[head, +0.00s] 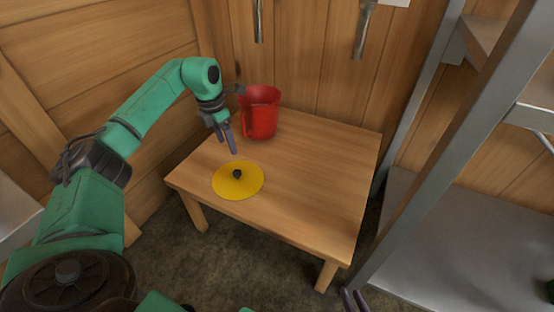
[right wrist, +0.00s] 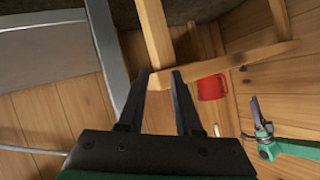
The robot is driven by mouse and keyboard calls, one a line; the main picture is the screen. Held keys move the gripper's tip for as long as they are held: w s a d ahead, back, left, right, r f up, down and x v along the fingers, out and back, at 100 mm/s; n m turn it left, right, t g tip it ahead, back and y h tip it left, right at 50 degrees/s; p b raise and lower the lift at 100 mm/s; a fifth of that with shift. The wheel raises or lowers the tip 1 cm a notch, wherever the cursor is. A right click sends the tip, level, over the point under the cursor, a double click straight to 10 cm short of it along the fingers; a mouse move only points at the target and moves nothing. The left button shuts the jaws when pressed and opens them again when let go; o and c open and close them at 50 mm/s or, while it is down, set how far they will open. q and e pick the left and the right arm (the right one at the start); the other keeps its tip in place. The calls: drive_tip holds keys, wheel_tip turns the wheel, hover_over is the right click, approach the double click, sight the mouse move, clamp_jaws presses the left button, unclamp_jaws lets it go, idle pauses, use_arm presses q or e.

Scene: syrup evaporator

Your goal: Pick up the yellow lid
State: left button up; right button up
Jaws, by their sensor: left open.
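The yellow lid (head: 238,186) lies flat on the wooden table (head: 310,190), close to its front left edge. It is a round disc with a small dark knob in the middle. My left gripper (head: 233,150) points down, open and empty, above the table just behind the lid and clear of the knob. My left gripper also shows small in the right wrist view (right wrist: 257,108). My right gripper (right wrist: 160,73) is open with nothing between its fingers. Only its fingertips show at the bottom of the head view (head: 353,300). The lid is not visible in the right wrist view.
A red pitcher (head: 262,114) stands on the table at the back, behind my left gripper. A metal rack (head: 420,145) with shelves stands right of the table. Wooden walls close off the left and back. Metal tools (head: 364,30) hang on the back wall. The table's right half is clear.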

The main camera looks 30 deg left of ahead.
use_arm(q)
drive_tip(key=b, duration=0.3)
hover_over(237, 172)
drive_tip(key=f, duration=0.9)
drive_tip(key=shift+s+a, duration=0.2)
drive_tip(key=shift+a, duration=0.05)
wheel_tip(237, 172, down, 5)
drive_tip(key=b, duration=0.3)
drive_tip(key=shift+w+d, duration=0.15)
drive_tip(key=shift+r, duration=0.1)
use_arm(e)
wheel_tip(237, 172, down, 7)
drive_tip(key=t, duration=0.1)
drive_tip(key=shift+f+m, duration=0.2)
drive_tip(key=shift+m, duration=0.2)
use_arm(q)
clamp_jaws()
use_arm(e)
drive_tip(key=shift+a, duration=0.1)
